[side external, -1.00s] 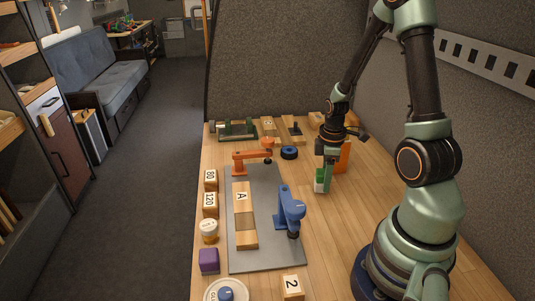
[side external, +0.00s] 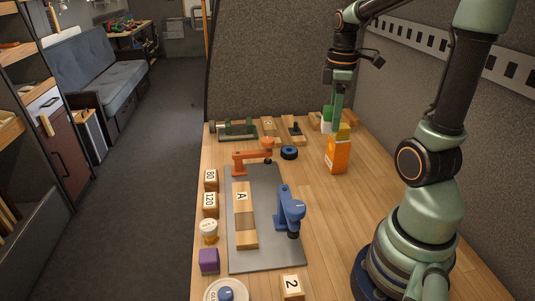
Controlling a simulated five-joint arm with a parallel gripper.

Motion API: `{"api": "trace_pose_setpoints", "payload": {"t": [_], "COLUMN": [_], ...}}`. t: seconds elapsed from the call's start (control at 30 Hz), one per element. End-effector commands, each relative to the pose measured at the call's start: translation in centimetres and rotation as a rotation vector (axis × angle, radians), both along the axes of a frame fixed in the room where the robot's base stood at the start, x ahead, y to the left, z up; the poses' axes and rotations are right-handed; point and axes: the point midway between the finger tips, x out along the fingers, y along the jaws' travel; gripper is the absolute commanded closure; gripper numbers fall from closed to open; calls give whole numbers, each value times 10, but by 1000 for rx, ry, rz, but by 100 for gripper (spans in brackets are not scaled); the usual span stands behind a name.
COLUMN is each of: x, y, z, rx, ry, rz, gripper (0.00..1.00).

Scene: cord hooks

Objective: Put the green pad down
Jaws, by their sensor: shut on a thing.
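The green pad (side external: 327,127) is a small block with a white part. It is at the fingertips of my gripper (side external: 334,118), which is shut on it. My gripper points down and holds the pad above the back right part of the table, beside the upper end of an orange box (side external: 338,155) in the picture. I cannot tell whether the pad touches the box. The fingers hide part of the pad.
A grey mat (side external: 265,253) carries an orange clamp (side external: 252,157), a blue clamp (side external: 290,208) and a wooden piece marked A (side external: 242,210). A dark blue ring (side external: 289,153) lies left of the orange box.

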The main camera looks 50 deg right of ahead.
Motion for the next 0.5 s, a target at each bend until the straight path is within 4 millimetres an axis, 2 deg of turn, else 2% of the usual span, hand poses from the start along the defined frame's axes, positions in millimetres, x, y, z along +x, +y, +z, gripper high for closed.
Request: {"api": "trace_pose_setpoints", "payload": {"t": [0.17, 0.5], "x": [14, 57], "y": [-20, -98], "z": [13, 34], "rx": [0, 1], "ry": [0, 2], "rz": [-84, -420], "gripper": [100, 100]}}
